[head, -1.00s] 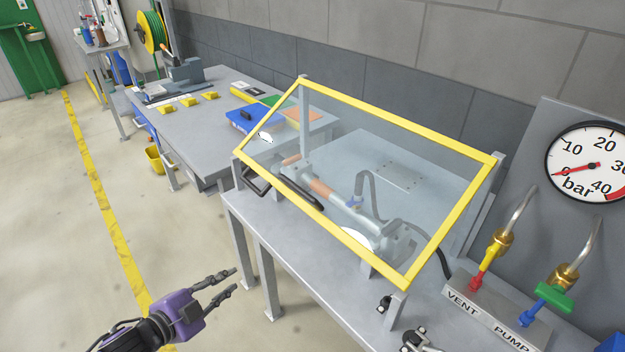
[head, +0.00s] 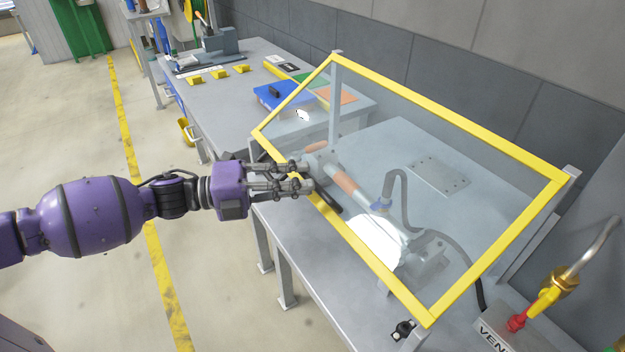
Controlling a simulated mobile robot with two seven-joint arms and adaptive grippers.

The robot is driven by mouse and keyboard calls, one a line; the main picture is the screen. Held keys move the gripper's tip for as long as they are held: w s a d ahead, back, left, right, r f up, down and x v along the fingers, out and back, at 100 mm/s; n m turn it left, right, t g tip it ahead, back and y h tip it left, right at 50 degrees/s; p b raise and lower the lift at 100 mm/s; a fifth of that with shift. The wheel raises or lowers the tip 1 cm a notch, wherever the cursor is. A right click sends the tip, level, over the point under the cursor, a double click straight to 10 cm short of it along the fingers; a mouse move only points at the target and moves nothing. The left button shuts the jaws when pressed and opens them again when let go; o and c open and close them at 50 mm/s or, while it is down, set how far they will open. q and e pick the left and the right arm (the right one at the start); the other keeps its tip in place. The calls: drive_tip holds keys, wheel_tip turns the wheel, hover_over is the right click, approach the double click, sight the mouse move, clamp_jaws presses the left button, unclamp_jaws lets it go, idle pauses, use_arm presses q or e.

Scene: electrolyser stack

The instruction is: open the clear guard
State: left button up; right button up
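The clear guard (head: 447,108) is a transparent panel in a yellow frame, sloping down toward the front over the bench equipment. A dark bar handle (head: 329,201) runs along its front edge, partly hidden by my fingers. My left gripper (head: 310,177) reaches in from the left, at the handle and the guard's front edge. Its two fingers are spread, one above the other, with a gap between them. I cannot tell whether they touch the handle. My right gripper is not identifiable in view.
Behind the guard panel are a cylinder with a copper-coloured band (head: 342,181) and a curved hose (head: 398,184). A valve block (head: 497,335) with a red-and-yellow valve stands at the right. A blue binder (head: 278,97) lies on the far bench. Floor on the left is open.

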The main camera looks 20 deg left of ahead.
use_arm(q)
drive_tip(key=shift+x, duration=1.5)
drive_tip(key=shift+c, duration=0.5)
clamp_jaws()
